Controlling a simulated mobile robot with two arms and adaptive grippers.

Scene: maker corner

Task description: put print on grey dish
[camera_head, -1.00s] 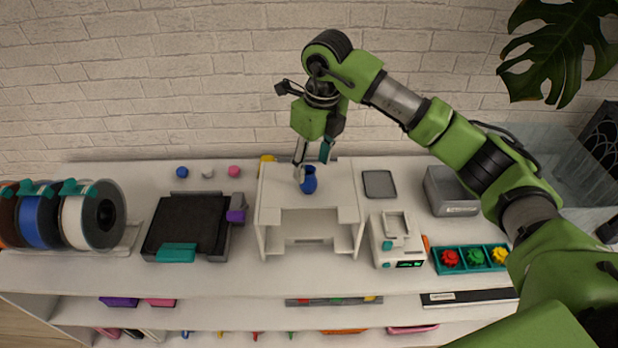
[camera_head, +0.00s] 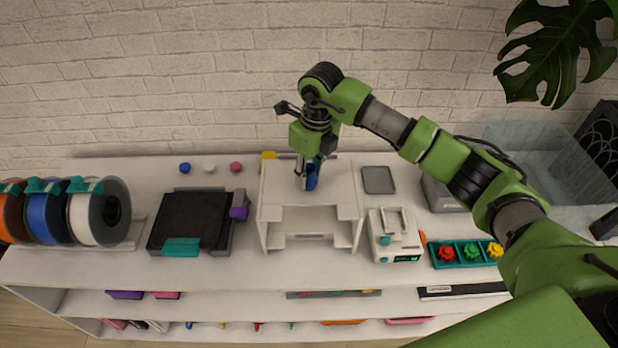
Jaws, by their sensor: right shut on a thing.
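The print is a small blue piece (camera_head: 311,182) on top of the white stand (camera_head: 276,206) in the middle of the bench. My right gripper (camera_head: 307,178) points down over it and is shut on it, with the fingers partly covering it. I cannot tell whether the print still touches the stand top. A flat grey square dish (camera_head: 378,180) lies on the bench just right of the stand and looks empty. My left gripper is not in view.
A small white scale-like device (camera_head: 394,236) stands right of the stand, beside a teal tray (camera_head: 470,254) of coloured gears. A grey bin (camera_head: 441,193) is behind the tray. A black-bedded plate (camera_head: 190,221) and filament spools (camera_head: 98,212) are at the left.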

